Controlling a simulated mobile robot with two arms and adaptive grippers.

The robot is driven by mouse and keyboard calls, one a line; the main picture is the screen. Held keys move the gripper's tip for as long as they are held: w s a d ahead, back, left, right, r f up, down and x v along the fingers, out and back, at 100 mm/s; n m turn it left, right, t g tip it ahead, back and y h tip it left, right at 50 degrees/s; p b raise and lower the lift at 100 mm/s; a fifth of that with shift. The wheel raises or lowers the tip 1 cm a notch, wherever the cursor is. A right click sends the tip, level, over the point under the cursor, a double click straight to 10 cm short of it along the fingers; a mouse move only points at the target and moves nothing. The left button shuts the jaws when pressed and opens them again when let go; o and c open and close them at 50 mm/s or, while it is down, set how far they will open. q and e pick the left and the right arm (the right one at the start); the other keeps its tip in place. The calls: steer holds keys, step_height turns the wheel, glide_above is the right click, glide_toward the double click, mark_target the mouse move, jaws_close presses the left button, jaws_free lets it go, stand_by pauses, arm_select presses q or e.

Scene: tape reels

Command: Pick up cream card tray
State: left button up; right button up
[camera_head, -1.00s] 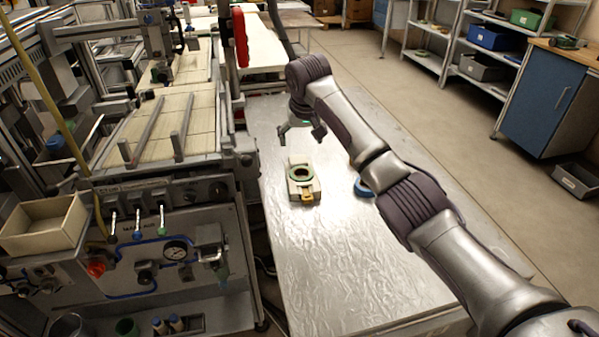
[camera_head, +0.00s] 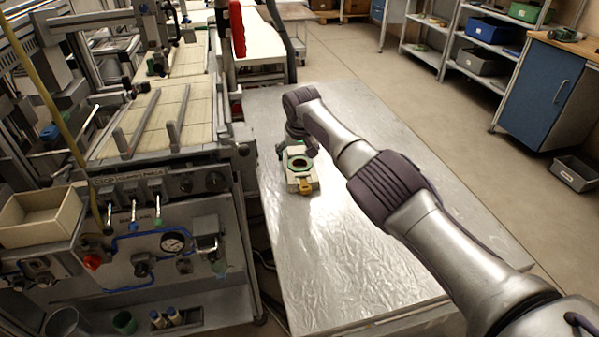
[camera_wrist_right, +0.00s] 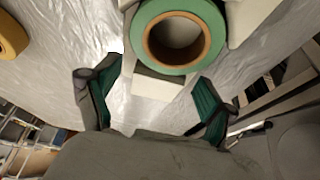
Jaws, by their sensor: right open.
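The cream card tray (camera_head: 303,180) lies on the metal table with a green tape reel (camera_head: 298,163) on it. In the right wrist view the cream tray (camera_wrist_right: 158,88) shows below and beside the green reel (camera_wrist_right: 207,40), which has a brown core. My right gripper (camera_head: 297,150) is at the tray's far end. In the wrist view my right gripper (camera_wrist_right: 152,92) is open, its green-padded fingers on either side of the tray's near end. I cannot tell whether they touch it. My left gripper is not in view.
A yellow reel (camera_wrist_right: 12,36) lies beside the tray in the wrist view. The metal table (camera_head: 340,260) is bare in front. A machine (camera_head: 160,220) with a cream open box (camera_head: 40,232) stands left. Shelves and a blue cabinet (camera_head: 545,100) stand far right.

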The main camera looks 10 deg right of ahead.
steer(key=c, duration=1.4)
